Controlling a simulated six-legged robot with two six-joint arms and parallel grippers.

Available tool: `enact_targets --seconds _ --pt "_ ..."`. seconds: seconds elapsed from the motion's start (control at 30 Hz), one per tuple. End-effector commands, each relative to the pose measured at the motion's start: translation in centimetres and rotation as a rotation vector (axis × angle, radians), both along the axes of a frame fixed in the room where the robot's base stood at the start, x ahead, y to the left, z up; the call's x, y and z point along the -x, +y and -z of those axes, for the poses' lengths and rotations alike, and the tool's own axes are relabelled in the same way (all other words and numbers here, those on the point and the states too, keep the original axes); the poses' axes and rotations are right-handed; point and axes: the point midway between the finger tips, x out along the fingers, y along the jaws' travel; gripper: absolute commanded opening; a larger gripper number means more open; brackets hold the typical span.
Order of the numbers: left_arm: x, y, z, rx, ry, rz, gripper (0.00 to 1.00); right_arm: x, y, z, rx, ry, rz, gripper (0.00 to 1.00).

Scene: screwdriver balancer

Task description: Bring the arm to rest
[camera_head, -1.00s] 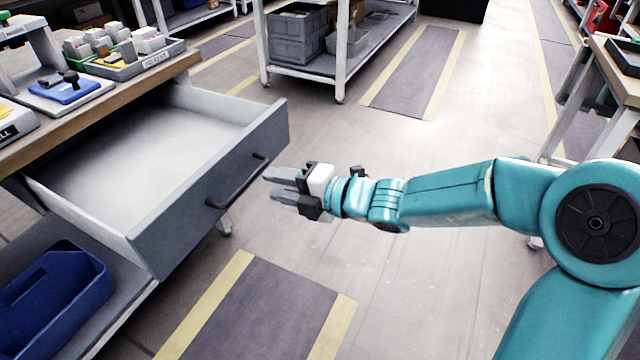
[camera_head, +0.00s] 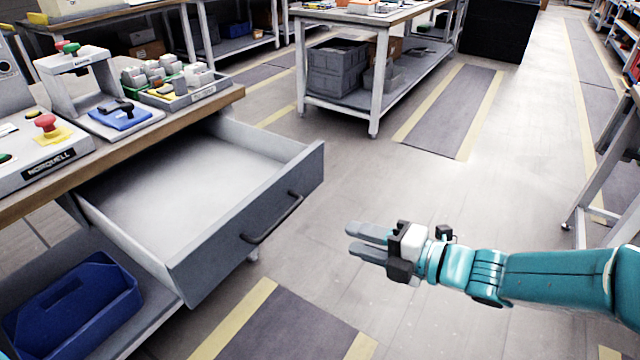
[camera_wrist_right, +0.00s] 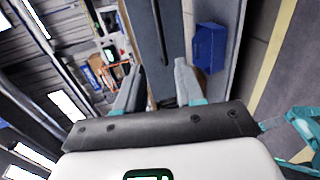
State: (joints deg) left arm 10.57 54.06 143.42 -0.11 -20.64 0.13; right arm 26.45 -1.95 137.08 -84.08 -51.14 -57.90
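My right arm (camera_head: 560,280) comes in from the right in the head view. Its gripper (camera_head: 362,240) is open and empty, with a gap between the two grey fingers. It is in the air to the right of the open drawer (camera_head: 245,240) and clear of its dark handle (camera_head: 272,220). In the right wrist view the gripper (camera_wrist_right: 155,85) shows two spread fingers with nothing between them. My left gripper is not in view.
The drawer is pulled out of a workbench (camera_head: 120,145) with switches and a parts tray (camera_head: 185,90) on top. A blue bin (camera_head: 75,310) sits on the shelf below. Another table (camera_head: 375,60) stands behind. The floor around the gripper is clear.

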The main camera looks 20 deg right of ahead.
Motion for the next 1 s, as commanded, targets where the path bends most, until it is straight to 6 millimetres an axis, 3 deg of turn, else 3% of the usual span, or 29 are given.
enact_targets --seconds 0.13,0.23,0.37,0.47,0.5,0.6,0.7,0.83,1.0 --pt "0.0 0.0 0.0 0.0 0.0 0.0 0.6 -0.1 0.6 0.2 -0.005 0.005 -0.016 0.37" --pt "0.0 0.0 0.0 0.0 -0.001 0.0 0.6 -0.4 2.7 2.7 -0.041 0.067 -0.075 0.37" --pt "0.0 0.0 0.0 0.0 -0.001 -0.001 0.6 -0.9 7.3 9.3 -0.18 0.268 -0.12 0.37" --pt "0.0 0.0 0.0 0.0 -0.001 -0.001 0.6 -0.9 10.2 16.4 -0.349 0.564 -0.001 0.37" --pt "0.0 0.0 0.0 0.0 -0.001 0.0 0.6 -0.3 11.2 19.5 -0.419 0.709 0.079 0.37" --pt "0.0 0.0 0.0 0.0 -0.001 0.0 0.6 2.3 12.5 26.3 -0.56 1.045 0.32 0.37" --pt "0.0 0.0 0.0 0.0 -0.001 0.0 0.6 5.7 13.0 31.5 -0.666 1.319 0.588 0.37" --pt "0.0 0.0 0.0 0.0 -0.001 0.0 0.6 10.4 12.5 35.8 -0.786 1.576 0.975 0.37" --pt "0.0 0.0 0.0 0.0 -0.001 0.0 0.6 14.4 10.7 37.6 -1.005 1.729 1.526 0.37"
